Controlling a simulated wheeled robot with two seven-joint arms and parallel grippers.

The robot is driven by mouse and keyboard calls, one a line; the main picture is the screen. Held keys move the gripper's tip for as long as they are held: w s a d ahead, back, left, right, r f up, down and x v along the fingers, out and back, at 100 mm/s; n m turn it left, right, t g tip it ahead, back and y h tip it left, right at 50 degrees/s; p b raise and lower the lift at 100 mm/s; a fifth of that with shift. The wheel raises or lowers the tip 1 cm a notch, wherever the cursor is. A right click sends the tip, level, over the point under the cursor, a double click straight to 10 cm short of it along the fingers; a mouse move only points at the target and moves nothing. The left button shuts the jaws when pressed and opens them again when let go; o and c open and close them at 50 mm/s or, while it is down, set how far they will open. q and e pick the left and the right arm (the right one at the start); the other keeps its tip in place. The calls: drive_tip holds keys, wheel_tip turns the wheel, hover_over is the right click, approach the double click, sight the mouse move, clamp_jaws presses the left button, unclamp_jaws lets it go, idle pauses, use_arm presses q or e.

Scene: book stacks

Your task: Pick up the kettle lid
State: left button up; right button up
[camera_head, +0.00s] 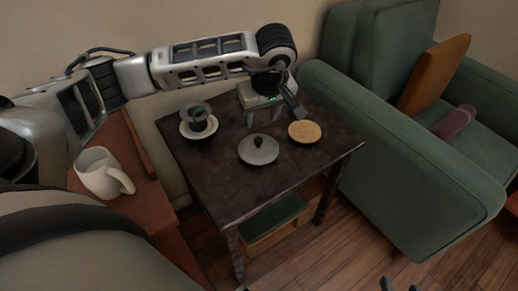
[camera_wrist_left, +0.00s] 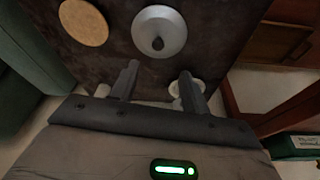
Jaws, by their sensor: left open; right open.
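The kettle lid (camera_head: 258,152) is a round grey disc with a dark knob, lying flat, knob up, on the dark side table (camera_head: 215,168). In the left wrist view the lid (camera_wrist_left: 160,22) is at the top centre, beyond my fingertips. My left gripper (camera_head: 273,119) is open and empty above the back of the table, behind the lid and apart from it. Its two fingers also show in the left wrist view (camera_wrist_left: 158,74). Only the fingertips of my right gripper (camera_head: 400,286) show at the bottom edge, apart from each other, over the floor.
A cup on a white saucer (camera_head: 186,131) stands left of the lid, and a round tan coaster (camera_head: 304,132) lies to its right. A white mug (camera_head: 100,174) stands on a brown surface (camera_head: 142,203) at left. A green armchair (camera_head: 400,150) borders the table's right side.

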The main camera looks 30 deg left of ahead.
sight(259, 140)
use_arm(q)
drive_tip(key=x, duration=0.5)
drive_tip(key=shift+d+f, duration=0.1)
drive_tip(key=b+x, duration=0.1)
drive_tip(key=x, duration=0.2)
drive_tip(key=shift+w+f, duration=0.15)
drive_tip(key=shift+f, duration=0.15)
drive_tip(key=shift+w+f, duration=0.1)
drive_tip(key=shift+f, duration=0.3)
clamp_jaws()
use_arm(e)
drive_tip(key=f, duration=0.3)
drive_tip(key=shift+w+a+g, duration=0.3)
drive_tip(key=shift+w, duration=0.05)
